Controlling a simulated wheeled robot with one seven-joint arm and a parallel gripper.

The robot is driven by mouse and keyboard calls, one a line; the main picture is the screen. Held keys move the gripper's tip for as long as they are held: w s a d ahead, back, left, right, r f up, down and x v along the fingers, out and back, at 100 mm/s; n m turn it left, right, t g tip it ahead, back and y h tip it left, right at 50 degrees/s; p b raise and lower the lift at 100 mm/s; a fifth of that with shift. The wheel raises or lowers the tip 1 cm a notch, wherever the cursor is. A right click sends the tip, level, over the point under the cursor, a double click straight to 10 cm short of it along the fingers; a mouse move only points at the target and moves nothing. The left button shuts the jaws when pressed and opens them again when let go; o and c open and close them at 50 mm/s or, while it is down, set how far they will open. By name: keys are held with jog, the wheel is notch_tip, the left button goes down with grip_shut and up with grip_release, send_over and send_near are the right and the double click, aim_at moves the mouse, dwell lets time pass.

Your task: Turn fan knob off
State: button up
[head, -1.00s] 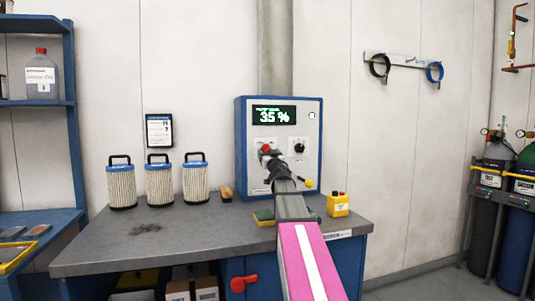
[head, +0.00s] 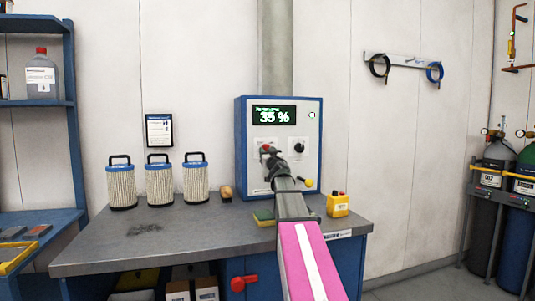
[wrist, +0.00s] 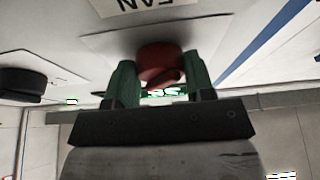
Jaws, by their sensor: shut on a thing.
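The display (head: 273,115) on the blue-edged control box (head: 314,135) reads 35 %.
A black knob (head: 299,148) is right of the red one. A yellow-tipped lever (head: 308,183) is below. The grey bench (head: 190,222) holds several filter cartridges (head: 158,185), a brush (head: 226,191), a sponge (head: 263,217) and a yellow button box (head: 337,205).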

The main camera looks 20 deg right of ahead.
jog(key=n+y, duration=0.1)
jog(key=n, duration=0.2)
jog(key=n+y, duration=0.2)
jog(key=n, duration=0.2)
jog(key=shift+d+g, duration=0.2)
jog(key=shift+g, duration=0.2)
jog(key=n+y, duration=0.1)
jog(key=n, duration=0.2)
jog(key=n+g+y, duration=0.1)
jog(key=n, duration=0.1)
jog(key=shift+d+r+n+g+y, duration=0.2)
jog(key=shift+n+g+y, duration=0.1)
jog(key=shift+n+y, duration=0.1)
jog(key=n+g, duration=0.1)
jog(key=n, duration=0.4)
jog(key=shift+r+g+y, duration=0.15)
jog(key=shift+g+y, duration=0.25)
jog(key=shift+r+n+g, duration=0.1)
jog(key=shift+n+g, duration=0.7)
jog(key=shift+n, duration=1.1)
jog(key=o, duration=0.9)
